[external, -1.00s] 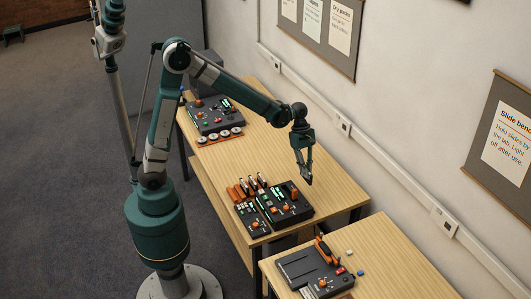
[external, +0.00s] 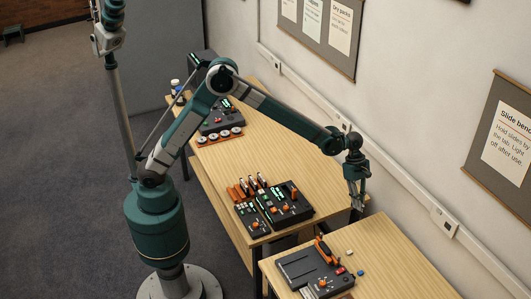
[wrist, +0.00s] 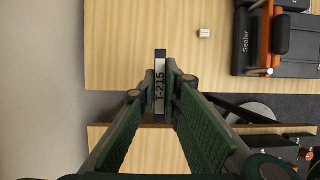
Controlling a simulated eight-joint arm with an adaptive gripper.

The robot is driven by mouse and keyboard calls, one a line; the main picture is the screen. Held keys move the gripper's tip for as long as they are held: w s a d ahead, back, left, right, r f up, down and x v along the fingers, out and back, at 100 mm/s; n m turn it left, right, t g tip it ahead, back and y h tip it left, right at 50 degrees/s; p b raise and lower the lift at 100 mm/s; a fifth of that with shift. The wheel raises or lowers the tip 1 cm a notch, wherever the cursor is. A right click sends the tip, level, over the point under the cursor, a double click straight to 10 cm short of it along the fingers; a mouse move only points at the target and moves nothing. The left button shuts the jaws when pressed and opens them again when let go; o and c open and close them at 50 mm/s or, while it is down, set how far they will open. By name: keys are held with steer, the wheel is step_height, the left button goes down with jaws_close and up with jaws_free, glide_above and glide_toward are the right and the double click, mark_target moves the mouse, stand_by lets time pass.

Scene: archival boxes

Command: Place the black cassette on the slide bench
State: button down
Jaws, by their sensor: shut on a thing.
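My gripper (external: 357,206) is shut on the black cassette (wrist: 160,95), a narrow dark block with a pale label reading T-215, in the wrist view. The fingers (wrist: 161,85) grip it from both sides. The slide bench seems to be the nearer wooden table (external: 410,262), below the "Slide bench" sign (external: 507,140). The cassette is held in the air, seen over that table's edge in the wrist view.
A dark sealer (external: 310,270) with an orange handle stands on the nearer table; it shows in the wrist view (wrist: 247,45). A small white piece (wrist: 204,33) lies beside it. Dark devices (external: 285,208) stand on the long table (external: 310,165). A gap separates the tables.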

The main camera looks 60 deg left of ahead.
glide_above(363, 235)
steer(key=f, duration=0.1)
steer(key=shift+s+d+f, duration=0.1)
steer(key=shift+s, duration=0.05)
steer(key=shift+f, duration=0.1)
stand_by(0.4)
steer(key=shift+f+b, duration=0.3)
steer(key=shift+f, duration=2.7)
steer(key=shift+f, duration=1.9)
steer(key=shift+f+b, duration=0.15)
steer(key=shift+b, duration=0.2)
steer(key=c, duration=2.5)
jaws_free()
